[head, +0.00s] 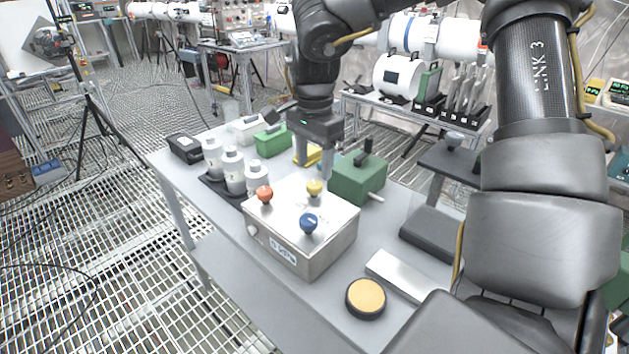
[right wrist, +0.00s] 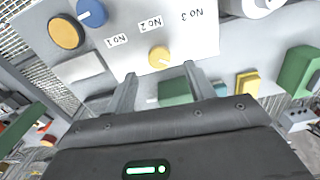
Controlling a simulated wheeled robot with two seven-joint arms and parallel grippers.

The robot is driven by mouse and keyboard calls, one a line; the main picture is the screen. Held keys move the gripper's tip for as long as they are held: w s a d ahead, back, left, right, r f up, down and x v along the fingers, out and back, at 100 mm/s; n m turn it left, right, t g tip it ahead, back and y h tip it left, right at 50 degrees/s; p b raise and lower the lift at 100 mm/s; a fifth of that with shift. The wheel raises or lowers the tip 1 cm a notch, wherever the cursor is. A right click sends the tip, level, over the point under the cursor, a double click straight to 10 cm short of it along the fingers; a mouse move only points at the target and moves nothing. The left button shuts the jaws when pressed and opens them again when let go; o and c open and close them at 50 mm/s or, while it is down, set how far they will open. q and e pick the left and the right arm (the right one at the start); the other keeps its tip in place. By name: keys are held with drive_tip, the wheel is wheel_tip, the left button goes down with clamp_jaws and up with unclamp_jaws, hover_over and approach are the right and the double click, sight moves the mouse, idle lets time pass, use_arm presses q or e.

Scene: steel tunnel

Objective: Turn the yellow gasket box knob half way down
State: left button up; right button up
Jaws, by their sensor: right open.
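The gasket box (head: 325,248) is a light metal box on the table with a red-orange knob (head: 264,194), a yellow knob (head: 314,187) and a blue knob (head: 308,222) on top. My right gripper (head: 314,172) points down behind the yellow knob, fingers apart. In the right wrist view the yellow knob (right wrist: 159,57) lies in line with the gap between the fingertips (right wrist: 160,70), just past them; I see no contact. The blue knob (right wrist: 92,12) also shows there, with labels No 1, No 2 and No 3. My left gripper is not in view.
A green box (head: 357,182) stands close behind the right gripper. White bottles (head: 233,170) stand left of the gasket box. A yellow-topped puck (head: 366,297) and a silver plate (head: 398,275) lie in front right. A dark stand (head: 435,232) is further right.

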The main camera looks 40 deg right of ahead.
sight(314, 184)
drive_tip(key=shift+f, duration=2.35)
drive_tip(key=c, duration=1)
